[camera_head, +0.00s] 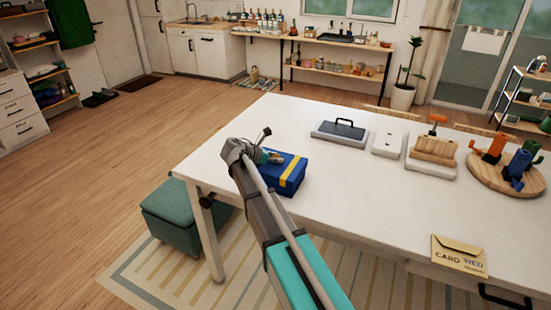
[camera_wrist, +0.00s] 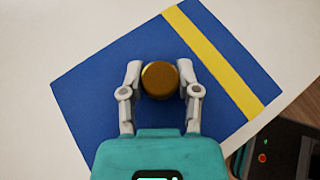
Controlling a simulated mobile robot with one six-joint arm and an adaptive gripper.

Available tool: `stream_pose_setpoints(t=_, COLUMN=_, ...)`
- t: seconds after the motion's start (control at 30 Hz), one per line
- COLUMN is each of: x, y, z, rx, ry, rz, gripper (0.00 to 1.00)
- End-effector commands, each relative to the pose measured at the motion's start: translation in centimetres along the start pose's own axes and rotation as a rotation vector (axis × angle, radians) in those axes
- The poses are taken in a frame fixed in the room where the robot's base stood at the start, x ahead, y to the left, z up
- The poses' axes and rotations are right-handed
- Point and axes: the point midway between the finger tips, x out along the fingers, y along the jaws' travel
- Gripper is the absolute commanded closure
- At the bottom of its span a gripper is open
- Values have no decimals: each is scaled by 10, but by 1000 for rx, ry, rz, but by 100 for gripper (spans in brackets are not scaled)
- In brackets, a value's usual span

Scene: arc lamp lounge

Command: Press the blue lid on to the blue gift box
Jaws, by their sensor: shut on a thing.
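The blue lid (camera_wrist: 110,85) has a yellow stripe and a round gold knob (camera_wrist: 160,84) on top. My gripper (camera_wrist: 160,73) is shut on the knob, one finger on each side, in the wrist view. In the head view the blue gift box (camera_head: 290,186) stands near the left end of the white table, with a yellow band down its side. My gripper (camera_head: 266,157) is over its top there. The lid lies over the box, but my arm hides part of both, and I cannot tell whether it is fully seated.
On the white table (camera_head: 335,200) stand a grey case (camera_head: 340,131) with a black handle, a white plate (camera_head: 389,143), a wooden block (camera_head: 436,150) and a round board (camera_head: 484,178) with coloured items. An envelope (camera_head: 460,254) lies at the front. A green stool (camera_head: 180,215) is at the left.

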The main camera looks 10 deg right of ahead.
Motion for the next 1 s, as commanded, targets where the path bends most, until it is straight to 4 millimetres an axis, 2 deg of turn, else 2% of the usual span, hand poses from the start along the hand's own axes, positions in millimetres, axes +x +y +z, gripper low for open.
stream_pose_setpoints(t=0.7, x=6, y=0, z=-12, rx=0, ry=0, rz=1, gripper=100)
stream_pose_setpoints(t=0.73, x=6, y=0, z=-12, rx=0, ry=0, rz=1, gripper=56)
stream_pose_setpoints(t=0.93, x=6, y=0, z=-11, rx=0, ry=0, rz=1, gripper=19)
stream_pose_setpoints(t=1.0, x=5, y=0, z=-11, rx=0, ry=0, rz=1, gripper=17)
